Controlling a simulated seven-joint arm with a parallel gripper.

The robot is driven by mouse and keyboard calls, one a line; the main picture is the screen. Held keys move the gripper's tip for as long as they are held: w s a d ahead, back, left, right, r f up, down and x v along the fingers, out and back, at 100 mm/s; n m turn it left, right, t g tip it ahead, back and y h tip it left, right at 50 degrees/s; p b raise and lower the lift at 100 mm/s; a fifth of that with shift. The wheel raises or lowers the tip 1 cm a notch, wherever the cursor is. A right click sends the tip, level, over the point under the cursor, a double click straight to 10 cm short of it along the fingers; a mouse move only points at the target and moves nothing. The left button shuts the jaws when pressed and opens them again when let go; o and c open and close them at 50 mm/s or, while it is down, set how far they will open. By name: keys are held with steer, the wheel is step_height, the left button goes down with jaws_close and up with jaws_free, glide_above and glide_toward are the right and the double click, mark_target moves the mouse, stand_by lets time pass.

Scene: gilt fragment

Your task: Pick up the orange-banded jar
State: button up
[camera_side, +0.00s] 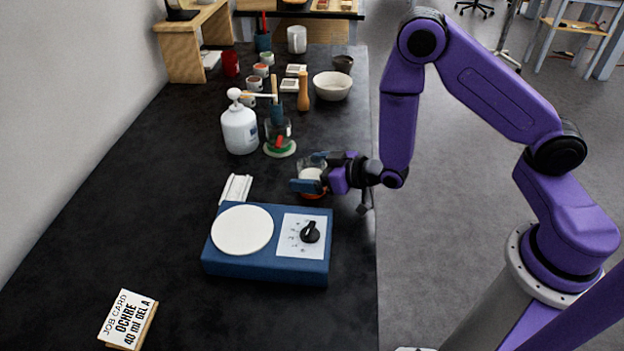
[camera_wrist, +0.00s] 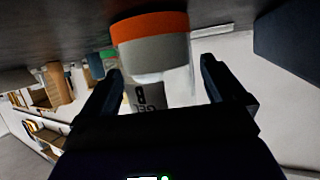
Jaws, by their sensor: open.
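The orange-banded jar stands on the dark bench. It is clear-walled with pale contents, and in the side view its orange band (camera_side: 313,194) shows low down. The wrist view, which looks upside down, shows the jar's orange band (camera_wrist: 150,27) and its grey-white part with some lettering. My gripper (camera_side: 303,174) is at the jar, level with its upper part, and its fingers hide some of it. In the wrist view my gripper (camera_wrist: 162,72) is open, one finger on each side of the jar. I cannot tell whether either finger touches it.
A blue device (camera_side: 265,266) with a white round plate and a knob stands just in front. A white rack (camera_side: 236,189) is to the left. Behind are a white bottle (camera_side: 239,130), a beaker (camera_side: 279,133) and a white bowl (camera_side: 332,88). A job card (camera_side: 127,319) stands front left.

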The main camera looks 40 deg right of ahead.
steer(key=c, duration=1)
steer(key=shift+c, duration=1)
steer(key=shift+r, duration=0.2)
